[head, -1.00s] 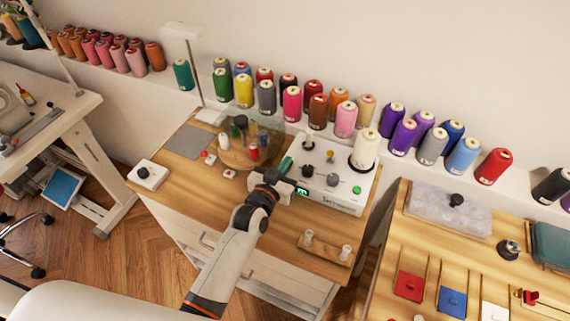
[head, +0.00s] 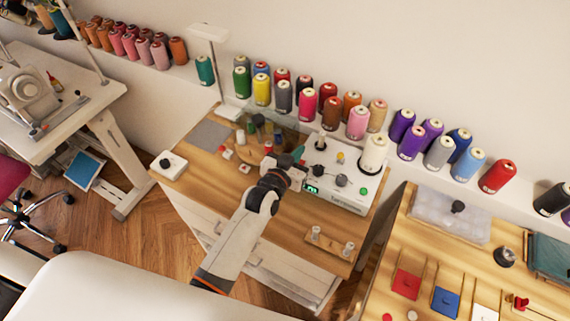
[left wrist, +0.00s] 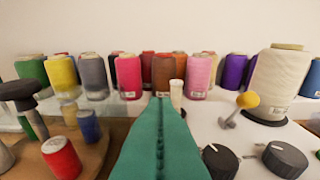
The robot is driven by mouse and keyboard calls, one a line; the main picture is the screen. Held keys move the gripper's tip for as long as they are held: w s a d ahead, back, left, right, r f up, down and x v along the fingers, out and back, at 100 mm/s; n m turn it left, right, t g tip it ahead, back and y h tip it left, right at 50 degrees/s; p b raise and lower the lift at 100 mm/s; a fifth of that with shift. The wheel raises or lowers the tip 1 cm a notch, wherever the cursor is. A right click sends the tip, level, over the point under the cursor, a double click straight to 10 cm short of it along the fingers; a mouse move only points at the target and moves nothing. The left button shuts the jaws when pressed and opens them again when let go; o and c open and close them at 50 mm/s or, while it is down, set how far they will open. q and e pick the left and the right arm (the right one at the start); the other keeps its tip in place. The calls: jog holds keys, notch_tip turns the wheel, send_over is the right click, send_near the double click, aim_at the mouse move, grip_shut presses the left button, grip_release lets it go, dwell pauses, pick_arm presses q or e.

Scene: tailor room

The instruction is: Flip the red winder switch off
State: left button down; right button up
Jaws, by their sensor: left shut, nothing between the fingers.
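The winder is a white box (head: 350,202) with a green display, dark knobs and a green button, on the wooden table. A cream cone (head: 373,153) stands on it. A yellow-tipped lever (left wrist: 247,100) and two dark dials show on its top in the left wrist view. I cannot make out a red switch on the winder; the gripper may hide it. My left gripper (head: 298,154) is shut and empty, over the winder's left end. Its teal fingers (left wrist: 161,104) also fill the middle of the left wrist view. My right gripper is not in view.
Small spools (left wrist: 62,158) stand close left of the fingers. A small white box with a red top (head: 244,168) lies left of the winder. A row of thread cones lines the ledge behind. A wooden holder with two pegs (head: 330,242) stands in front.

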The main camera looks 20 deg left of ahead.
pick_arm(q)
jog(key=r+v, duration=0.1)
jog(key=v, duration=0.8)
jog(key=shift+b, duration=0.45)
jog(key=shift+w, duration=0.15)
